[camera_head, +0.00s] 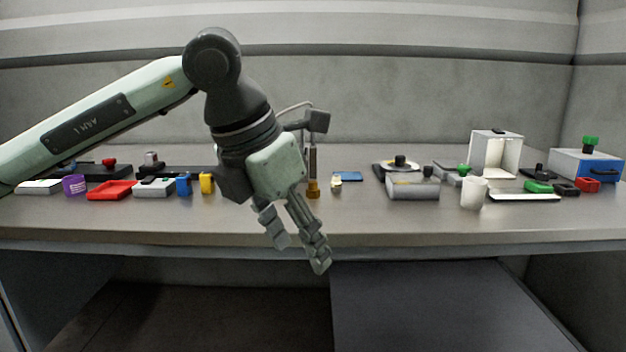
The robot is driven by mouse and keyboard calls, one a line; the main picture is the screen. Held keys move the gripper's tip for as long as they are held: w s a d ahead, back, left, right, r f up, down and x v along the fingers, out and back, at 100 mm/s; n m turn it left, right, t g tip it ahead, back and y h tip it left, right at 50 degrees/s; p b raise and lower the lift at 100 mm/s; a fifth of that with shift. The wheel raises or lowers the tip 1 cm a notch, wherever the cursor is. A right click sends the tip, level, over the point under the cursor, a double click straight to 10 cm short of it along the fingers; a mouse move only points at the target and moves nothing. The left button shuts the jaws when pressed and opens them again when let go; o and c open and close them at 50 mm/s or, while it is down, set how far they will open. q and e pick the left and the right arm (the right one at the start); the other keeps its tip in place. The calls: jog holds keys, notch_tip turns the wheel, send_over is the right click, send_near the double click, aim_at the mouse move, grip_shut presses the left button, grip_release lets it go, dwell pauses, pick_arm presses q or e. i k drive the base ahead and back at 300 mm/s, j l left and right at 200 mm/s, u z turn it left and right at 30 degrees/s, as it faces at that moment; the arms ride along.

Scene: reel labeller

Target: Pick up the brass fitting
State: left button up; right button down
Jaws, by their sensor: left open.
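A small brass-coloured piece (313,189), which looks like the brass fitting, stands on the table (400,222) near the middle, below a dark upright post. My left gripper (298,252) is open and empty. Its fingers point down in front of the table's front edge, nearer the camera than the brass piece. The gripper's body is just left of the brass piece in the picture and hides part of the table behind it. My right gripper is not in view.
A small cream piece (336,183) and a blue flat item (348,176) are right of the brass piece. A grey block (413,188) and white cup (474,193) stand further right. A red tray (110,190) and yellow block (206,184) are on the left.

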aim_at(312, 193)
jog(key=i, duration=1.35)
